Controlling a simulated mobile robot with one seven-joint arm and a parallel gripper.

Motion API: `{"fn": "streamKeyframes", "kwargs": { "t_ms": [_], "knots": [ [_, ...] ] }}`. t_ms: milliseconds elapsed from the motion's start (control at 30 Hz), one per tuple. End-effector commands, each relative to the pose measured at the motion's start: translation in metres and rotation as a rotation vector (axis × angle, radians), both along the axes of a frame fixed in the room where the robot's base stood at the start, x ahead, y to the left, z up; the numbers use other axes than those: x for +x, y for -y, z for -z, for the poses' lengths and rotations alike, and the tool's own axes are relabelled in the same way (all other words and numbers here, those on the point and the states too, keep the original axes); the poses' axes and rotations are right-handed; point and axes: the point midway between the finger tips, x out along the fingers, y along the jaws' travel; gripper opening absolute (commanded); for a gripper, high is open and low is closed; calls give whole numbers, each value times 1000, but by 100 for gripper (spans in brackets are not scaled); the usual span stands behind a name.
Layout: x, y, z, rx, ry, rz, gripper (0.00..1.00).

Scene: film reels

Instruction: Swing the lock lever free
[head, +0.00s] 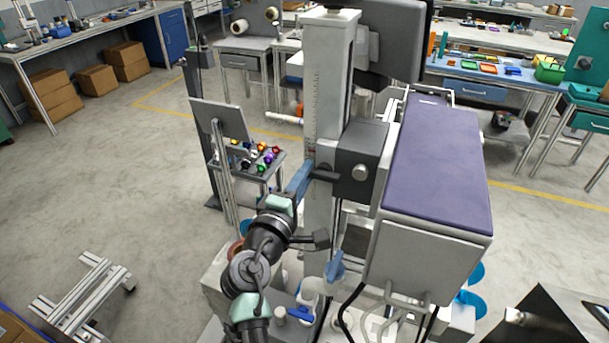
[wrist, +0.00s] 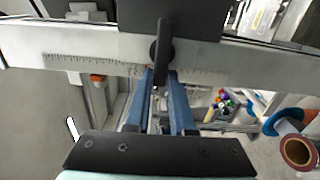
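The lock lever (head: 325,174) is a short black handle on the dark carriage block of a grey column, and lies roughly level in the head view. In the wrist view the lever (wrist: 161,45) runs across the pale ruled column, its free end between my blue fingertips. My gripper (head: 305,178) reaches up to it from the lower left. In the wrist view my gripper's fingers (wrist: 161,76) stand close on both sides of the lever's end with no clear gap, and appear shut on it. The exact contact is hard to see.
The ruled column (head: 322,100) stands right behind the lever. A large purple-topped grey box (head: 435,160) fills the space to its right. A small trolley with coloured parts (head: 258,160) and a tilted panel (head: 218,120) stand to the left. Open floor (head: 100,190) lies farther left.

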Motion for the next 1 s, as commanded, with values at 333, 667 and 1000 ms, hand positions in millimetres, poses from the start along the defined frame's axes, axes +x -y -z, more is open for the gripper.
{"fn": "streamKeyframes", "kwargs": {
  "t_ms": [333, 667, 1000],
  "knots": [
    [0, 0, 0, 2, 1, 0, 50],
    [-20, -7, 2, 4, 1, -2, 50],
    [-84, -28, 3, 4, 0, -3, 50]
  ]
}}
